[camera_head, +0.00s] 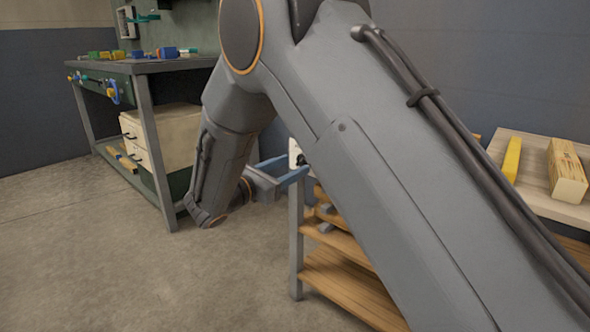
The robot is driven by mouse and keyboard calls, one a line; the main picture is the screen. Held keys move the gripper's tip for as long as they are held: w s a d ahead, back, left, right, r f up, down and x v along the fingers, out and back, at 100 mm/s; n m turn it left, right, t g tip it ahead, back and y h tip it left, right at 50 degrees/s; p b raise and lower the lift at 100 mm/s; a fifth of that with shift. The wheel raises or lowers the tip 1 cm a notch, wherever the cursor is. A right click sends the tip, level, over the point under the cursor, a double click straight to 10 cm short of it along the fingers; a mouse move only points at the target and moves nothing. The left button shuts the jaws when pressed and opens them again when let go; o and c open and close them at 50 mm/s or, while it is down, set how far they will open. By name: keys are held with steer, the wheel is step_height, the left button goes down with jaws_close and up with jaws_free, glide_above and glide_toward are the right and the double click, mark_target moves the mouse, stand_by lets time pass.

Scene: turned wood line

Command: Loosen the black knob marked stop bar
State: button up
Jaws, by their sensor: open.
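My gripper (294,166) shows near the middle of the view, beyond my large grey arm, with two blue-grey fingers spread apart and pointing right. It is open, and I see nothing held in it. Just past the fingertips is a small white plate (294,148) with a small dark part (302,158) on it, which may be the black knob. No stop bar marking can be read. I cannot tell whether the fingers touch the dark part. My arm hides what lies to the right of it.
A wooden shelf rack (340,286) with grey legs stands below the gripper, partly behind my arm. At right, a pale bench top (532,193) holds a yellow bar (512,160) and a wood block (567,172). A dark workbench (150,66) stands at left. The floor (130,260) at left is clear.

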steer(key=shift+x, duration=1.2)
steer(key=c, duration=1)
steer(key=shift+c, duration=0.2)
